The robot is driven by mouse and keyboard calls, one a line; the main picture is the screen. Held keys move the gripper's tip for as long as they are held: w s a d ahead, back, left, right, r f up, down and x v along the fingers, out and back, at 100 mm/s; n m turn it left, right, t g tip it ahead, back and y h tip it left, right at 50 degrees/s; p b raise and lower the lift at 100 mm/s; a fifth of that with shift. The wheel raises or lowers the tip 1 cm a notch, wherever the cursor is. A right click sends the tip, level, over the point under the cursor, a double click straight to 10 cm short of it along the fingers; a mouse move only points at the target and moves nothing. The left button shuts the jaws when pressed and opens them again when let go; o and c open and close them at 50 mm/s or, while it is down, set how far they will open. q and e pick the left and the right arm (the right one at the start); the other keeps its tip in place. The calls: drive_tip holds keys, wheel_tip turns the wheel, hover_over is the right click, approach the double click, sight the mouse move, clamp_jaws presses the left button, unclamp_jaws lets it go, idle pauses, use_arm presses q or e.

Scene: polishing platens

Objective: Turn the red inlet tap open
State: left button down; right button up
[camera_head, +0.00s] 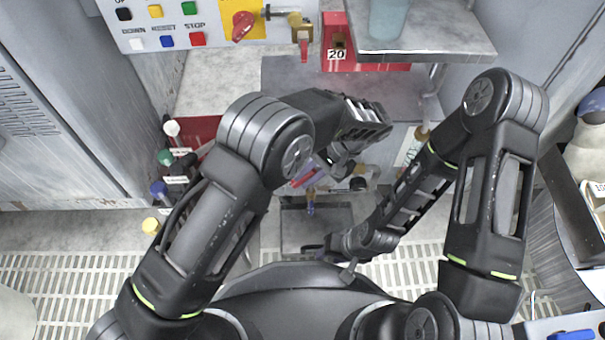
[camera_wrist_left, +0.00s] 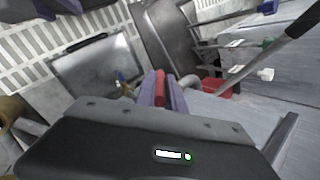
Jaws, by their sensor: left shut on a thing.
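My left gripper (camera_head: 304,178) is low in the middle of the head view, in front of the machine, its fingers partly hidden by my wrist. In the left wrist view its purplish fingers (camera_wrist_left: 163,98) are closed on a narrow red piece (camera_wrist_left: 160,86), which looks like the red inlet tap's handle. The tap's body is hidden. A blue-handled tap (camera_head: 310,201) sits just below the gripper, and shows left of the fingers in the wrist view (camera_wrist_left: 121,79). My right gripper (camera_head: 315,249) is low in the middle, and its fingers are too unclear to read.
A grey tray (camera_head: 296,236) lies below the taps. White (camera_head: 172,128), green (camera_head: 165,157), blue (camera_head: 158,188) and yellow (camera_head: 151,226) knobs stand at the left. A brass valve with a red lever (camera_head: 304,49) hangs beside the button panel (camera_head: 145,30). A metal shelf (camera_head: 440,42) juts out at upper right.

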sight(316, 170)
use_arm(q)
drive_tip(key=shift+d+f+y, duration=0.1)
drive_tip(key=shift+d+y, duration=0.05)
drive_tip(key=shift+y, duration=0.15)
drive_tip(key=c, duration=1.4)
unclamp_jaws()
drive_tip(key=shift+c, duration=0.2)
drive_tip(key=p+v, duration=0.5)
drive_tip(key=v, duration=0.2)
drive_tip(key=shift+r, duration=0.25)
drive_tip(key=shift+d+r+p, duration=0.1)
drive_tip(key=shift+d+p, duration=0.1)
drive_tip(key=shift+p, duration=0.35)
drive_tip(key=shift+c, duration=0.4)
